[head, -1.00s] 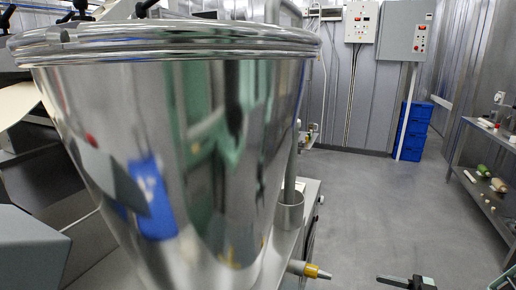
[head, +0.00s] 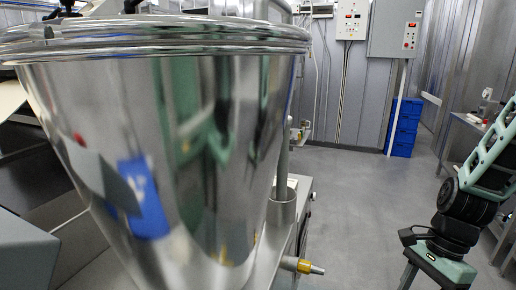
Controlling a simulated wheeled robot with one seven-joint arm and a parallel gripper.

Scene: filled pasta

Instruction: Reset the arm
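My arm (head: 482,180), pale green with black joints, comes in from the right edge and bends downward. My gripper (head: 436,266) is at the lower right, pointing down, and the bottom edge of the picture cuts it off. Its fingertips are hidden, so I cannot tell whether it is open or shut. I see nothing held in it. It is over the floor area, to the right of the large steel hopper (head: 165,150) and apart from it.
The shiny hopper fills the left and centre. A yellow-collared nozzle (head: 297,265) sticks out at its lower right. Blue crates (head: 404,128) stand by the back wall under control boxes (head: 395,30). A shelf (head: 468,122) is partly behind my arm. The middle floor (head: 355,200) is clear.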

